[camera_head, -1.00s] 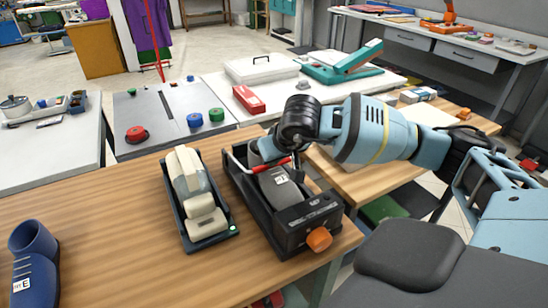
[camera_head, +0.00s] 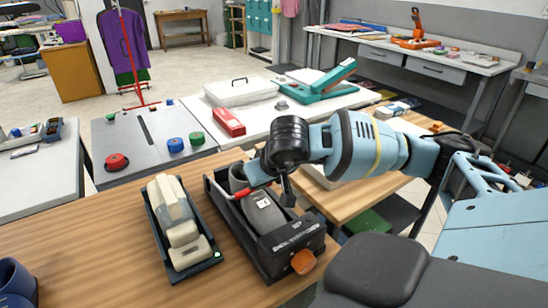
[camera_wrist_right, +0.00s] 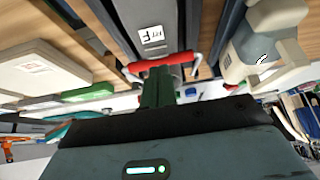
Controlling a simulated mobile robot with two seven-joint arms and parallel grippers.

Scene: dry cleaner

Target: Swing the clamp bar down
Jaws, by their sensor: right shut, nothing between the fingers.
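The clamp bar (camera_head: 243,193) has a red crosspiece and a pale side rod. In the head view it crosses above a grey shoe (camera_head: 263,213) in a black open frame (camera_head: 283,247) with an orange knob (camera_head: 303,262). My right gripper (camera_head: 264,182) is at the far part of this frame, over the bar, and hides part of it. In the right wrist view the red bar (camera_wrist_right: 162,62) spans the shoe, and the shut green fingers (camera_wrist_right: 158,86) point at its middle, very close. I cannot tell whether they touch. My left gripper is out of view.
A cream device in a dark tray (camera_head: 212,262) stands left of the frame. A dark blue boot (camera_head: 14,285) is cut off at lower left. Behind are a grey panel with red, blue and green knobs (camera_head: 137,160), a red box (camera_head: 228,122) and a teal press (camera_head: 318,90).

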